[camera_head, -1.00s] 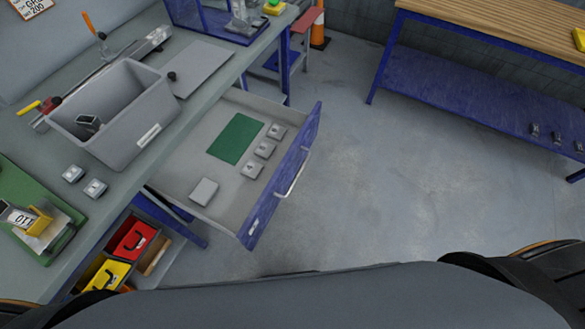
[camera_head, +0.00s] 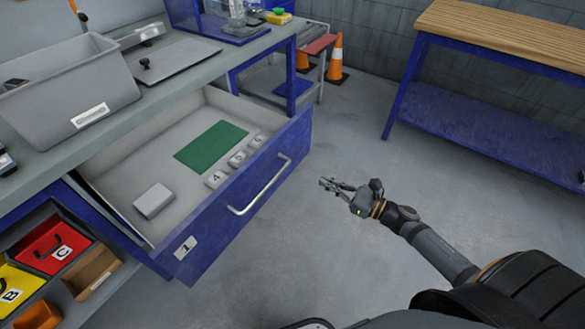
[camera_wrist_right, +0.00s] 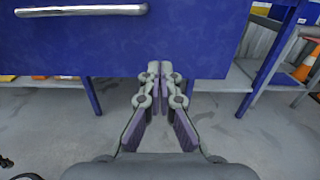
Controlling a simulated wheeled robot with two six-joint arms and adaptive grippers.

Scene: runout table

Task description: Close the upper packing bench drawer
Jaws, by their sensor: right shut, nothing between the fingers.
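The upper drawer (camera_head: 215,215) of the packing bench is pulled well out. It has a blue front with a silver bar handle (camera_head: 260,186) and a label with a 1. My right gripper (camera_head: 324,184) is shut and empty, a short way to the right of the drawer front, apart from it. In the right wrist view the shut fingertips (camera_wrist_right: 160,66) point at the lower part of the blue drawer front (camera_wrist_right: 190,40); the handle (camera_wrist_right: 80,11) is above and left of them. My left gripper is not in view.
The drawer holds a green mat (camera_head: 211,146), a grey block (camera_head: 154,200) and small numbered blocks. A grey bin (camera_head: 85,95) stands on the bench top. Red (camera_head: 52,245) and yellow bins sit below. Orange cones (camera_head: 336,60) and a wood-topped table (camera_head: 500,35) stand behind. The floor between is clear.

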